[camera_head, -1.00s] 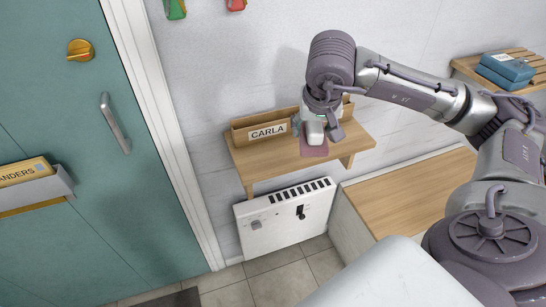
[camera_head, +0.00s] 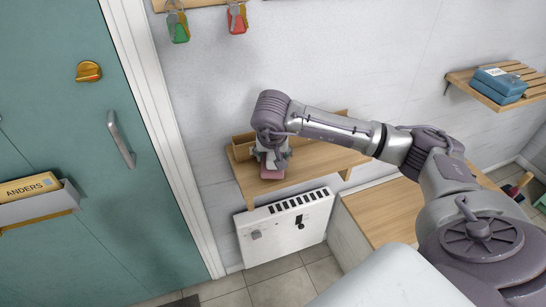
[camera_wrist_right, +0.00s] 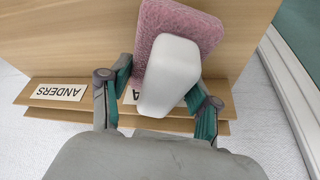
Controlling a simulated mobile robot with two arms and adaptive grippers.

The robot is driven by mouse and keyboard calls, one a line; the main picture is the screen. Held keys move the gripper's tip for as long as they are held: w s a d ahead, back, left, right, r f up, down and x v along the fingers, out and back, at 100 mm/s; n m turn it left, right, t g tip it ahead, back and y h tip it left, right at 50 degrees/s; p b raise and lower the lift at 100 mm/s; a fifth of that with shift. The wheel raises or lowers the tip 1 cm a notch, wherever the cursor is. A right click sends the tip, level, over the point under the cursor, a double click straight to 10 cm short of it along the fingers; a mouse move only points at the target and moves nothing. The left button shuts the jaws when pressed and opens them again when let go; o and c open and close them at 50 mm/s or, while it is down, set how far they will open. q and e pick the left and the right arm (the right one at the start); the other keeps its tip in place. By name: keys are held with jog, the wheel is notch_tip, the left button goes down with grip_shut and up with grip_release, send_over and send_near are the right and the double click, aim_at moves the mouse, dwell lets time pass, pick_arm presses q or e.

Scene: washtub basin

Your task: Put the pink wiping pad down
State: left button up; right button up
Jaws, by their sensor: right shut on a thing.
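The pink wiping pad (camera_head: 272,174) shows below my right gripper (camera_head: 270,156) in the head view, over the left part of the wooden wall shelf (camera_head: 318,160). In the wrist view the fuzzy pink pad (camera_wrist_right: 196,24) has a white grip block (camera_wrist_right: 171,72) on its back. My right gripper (camera_wrist_right: 160,88) is shut on that block, one finger on each side. The pad is low over the shelf board; I cannot tell whether it touches. My left gripper is not in view.
A white heater (camera_head: 285,228) hangs below the shelf. Keys (camera_head: 236,17) hang above. A teal door (camera_head: 85,200) is at left. The shelf's right part is bare.

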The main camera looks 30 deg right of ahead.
jog(key=shift+f, duration=0.95)
jog(key=shift+f, duration=0.2)
jog(key=o, duration=1)
